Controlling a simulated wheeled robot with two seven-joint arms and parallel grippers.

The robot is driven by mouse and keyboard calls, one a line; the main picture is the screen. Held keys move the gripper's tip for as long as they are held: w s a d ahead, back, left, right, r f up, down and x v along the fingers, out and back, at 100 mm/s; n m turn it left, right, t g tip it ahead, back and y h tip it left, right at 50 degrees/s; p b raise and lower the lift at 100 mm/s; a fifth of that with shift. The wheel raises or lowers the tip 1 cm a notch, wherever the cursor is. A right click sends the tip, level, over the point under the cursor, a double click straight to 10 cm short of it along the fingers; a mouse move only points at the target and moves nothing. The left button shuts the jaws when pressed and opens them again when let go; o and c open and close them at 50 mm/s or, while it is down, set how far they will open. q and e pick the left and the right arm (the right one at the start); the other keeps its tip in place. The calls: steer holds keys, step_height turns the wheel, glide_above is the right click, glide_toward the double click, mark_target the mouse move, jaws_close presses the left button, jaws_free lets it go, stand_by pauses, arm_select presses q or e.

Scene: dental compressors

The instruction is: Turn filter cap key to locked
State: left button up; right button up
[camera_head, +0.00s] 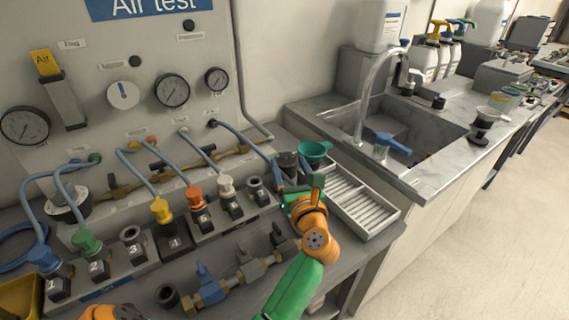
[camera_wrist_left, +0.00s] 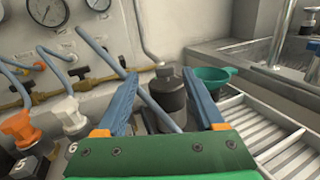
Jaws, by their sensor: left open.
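A dark grey cylinder with a small raised knob on top, which looks like the filter cap and key, stands upright behind the hose connectors in the head view (camera_head: 287,160). It also shows in the left wrist view (camera_wrist_left: 168,95). My left gripper (camera_head: 292,174) is open, with its blue fingers on either side of the cylinder in the left wrist view (camera_wrist_left: 160,76). I cannot tell whether either finger touches it. Any lock marking is too small to read. My right gripper is out of view.
A green funnel (camera_head: 314,150) stands close to the right of the cylinder, beside a ribbed white tray (camera_head: 363,204). A blue-grey hose (camera_head: 240,140) runs down close to the left finger. Numbered connectors (camera_head: 197,212) line the left, below the gauge panel (camera_head: 110,60). A sink (camera_head: 395,125) lies behind right.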

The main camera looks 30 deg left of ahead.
mark_target(286, 152)
arm_select(q)
steer(key=shift+w+a+f, duration=0.2)
steer(key=shift+w+f, duration=0.05)
steer(key=shift+f, duration=0.15)
steer(key=x, duration=0.2)
steer(key=b+x, duration=0.1)
steer(key=x, duration=0.3)
steer(key=shift+w+d+f, duration=0.1)
steer(key=shift+w+f, duration=0.15)
steer(key=shift+f, duration=0.05)
steer(key=shift+w+a+r, duration=0.1)
steer(key=shift+a, duration=0.1)
steer(key=shift+d+r, duration=0.1)
jaws_close()
